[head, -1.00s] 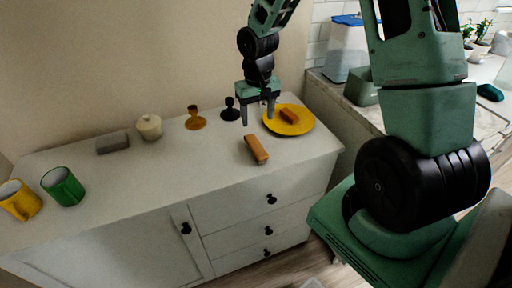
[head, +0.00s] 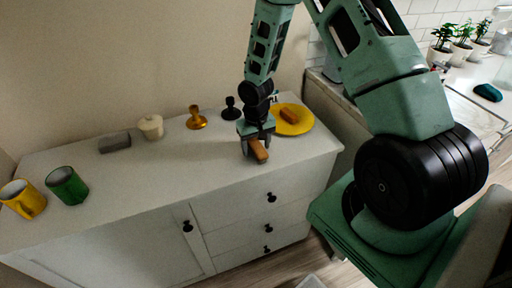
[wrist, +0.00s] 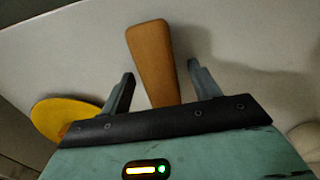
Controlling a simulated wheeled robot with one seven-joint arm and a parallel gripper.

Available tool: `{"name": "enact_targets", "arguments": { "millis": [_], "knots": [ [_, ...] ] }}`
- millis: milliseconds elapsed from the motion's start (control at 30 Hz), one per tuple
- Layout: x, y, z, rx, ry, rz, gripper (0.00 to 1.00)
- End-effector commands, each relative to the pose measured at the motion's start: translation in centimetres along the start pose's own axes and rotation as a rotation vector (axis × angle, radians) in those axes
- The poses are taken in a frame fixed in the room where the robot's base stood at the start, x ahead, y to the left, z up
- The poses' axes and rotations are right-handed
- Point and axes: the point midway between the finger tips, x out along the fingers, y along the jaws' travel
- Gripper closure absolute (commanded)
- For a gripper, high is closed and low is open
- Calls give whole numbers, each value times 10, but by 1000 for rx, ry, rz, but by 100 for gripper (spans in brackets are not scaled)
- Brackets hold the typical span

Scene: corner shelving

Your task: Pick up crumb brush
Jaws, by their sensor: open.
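A tapered orange-brown wooden piece, which looks like the crumb brush (head: 261,155), lies on the white cabinet top near its front edge. It also shows in the wrist view (wrist: 152,50), running away from my gripper's palm. My gripper (head: 256,147) points down over it, with the brush partly hidden behind the fingers in the head view. In the wrist view my gripper (wrist: 158,73) is open, one finger on each side of the brush. Gaps show between both fingers and the brush.
A yellow plate (head: 301,128) with a brown block (head: 289,116) stands just right. Black (head: 231,112) and orange-brown (head: 196,121) stamp-like objects, a cream lidded pot (head: 151,128), a grey block (head: 115,142), and green (head: 67,187) and yellow (head: 22,200) cups stand left.

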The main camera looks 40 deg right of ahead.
Motion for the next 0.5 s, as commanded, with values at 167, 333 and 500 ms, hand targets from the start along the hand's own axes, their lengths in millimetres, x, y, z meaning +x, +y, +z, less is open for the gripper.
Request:
{"name": "enact_targets", "arguments": {
  "millis": [167,333,500],
  "knots": [
    [0,0,0,0,1,0,38],
    [0,0,0,0,1,0,77],
    [0,0,0,0,1,0,88]
  ]
}}
